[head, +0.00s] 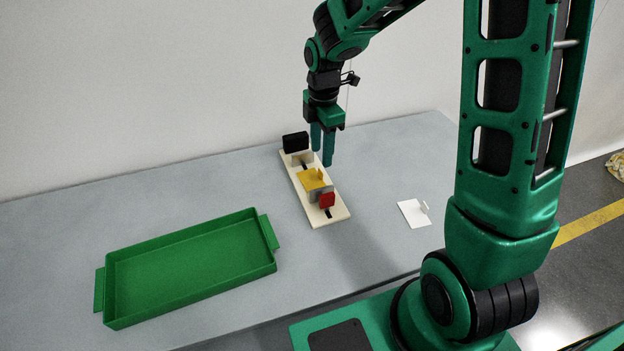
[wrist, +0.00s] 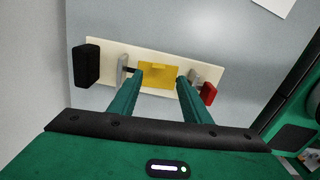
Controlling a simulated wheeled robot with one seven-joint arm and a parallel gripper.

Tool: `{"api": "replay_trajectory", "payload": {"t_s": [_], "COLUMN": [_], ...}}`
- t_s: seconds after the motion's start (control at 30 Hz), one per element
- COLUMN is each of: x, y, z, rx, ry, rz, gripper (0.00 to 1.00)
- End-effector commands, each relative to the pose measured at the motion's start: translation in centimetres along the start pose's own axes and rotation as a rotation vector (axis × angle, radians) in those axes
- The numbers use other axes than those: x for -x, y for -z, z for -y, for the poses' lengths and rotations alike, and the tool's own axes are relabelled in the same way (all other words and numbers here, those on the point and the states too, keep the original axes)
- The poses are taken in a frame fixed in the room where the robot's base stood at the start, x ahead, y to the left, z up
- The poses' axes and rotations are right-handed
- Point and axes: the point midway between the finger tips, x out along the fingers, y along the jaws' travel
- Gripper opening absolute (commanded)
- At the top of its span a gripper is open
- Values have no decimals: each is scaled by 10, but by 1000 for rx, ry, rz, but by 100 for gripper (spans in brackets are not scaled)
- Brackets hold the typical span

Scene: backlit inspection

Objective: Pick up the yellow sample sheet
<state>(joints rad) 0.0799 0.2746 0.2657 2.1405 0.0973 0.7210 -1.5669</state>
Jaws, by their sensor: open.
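The yellow sample sheet (head: 313,180) lies on a cream board between two grey supports, and a small yellow tab stands up from it. In the wrist view the yellow sheet (wrist: 157,75) shows between and beyond my fingertips. My gripper (head: 322,158) is open and empty, pointing down above the board, with its fingers apart on either side of the sheet in the wrist view (wrist: 159,78). I cannot tell the exact height between the fingertips and the sheet.
The cream board (head: 335,214) carries a black block (head: 295,142) at its far end and a red block (head: 327,200) at its near end. A green tray (head: 190,265) stands at the left. A white sheet with a tab (head: 414,213) lies at the right. The grey table between is clear.

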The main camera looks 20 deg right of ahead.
Motion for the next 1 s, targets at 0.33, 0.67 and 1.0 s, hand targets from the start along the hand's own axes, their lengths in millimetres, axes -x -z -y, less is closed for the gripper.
{"api": "replay_trajectory", "payload": {"t_s": [0.33,0.67,1.0], "x": [-30,-72,-77], "y": [-1,-4,-4], "z": [0,-4,-4], "rx": [-3,-4,-4], "ry": [1,2,0], "rz": [0,0,1], "gripper": [44,44,39]}}
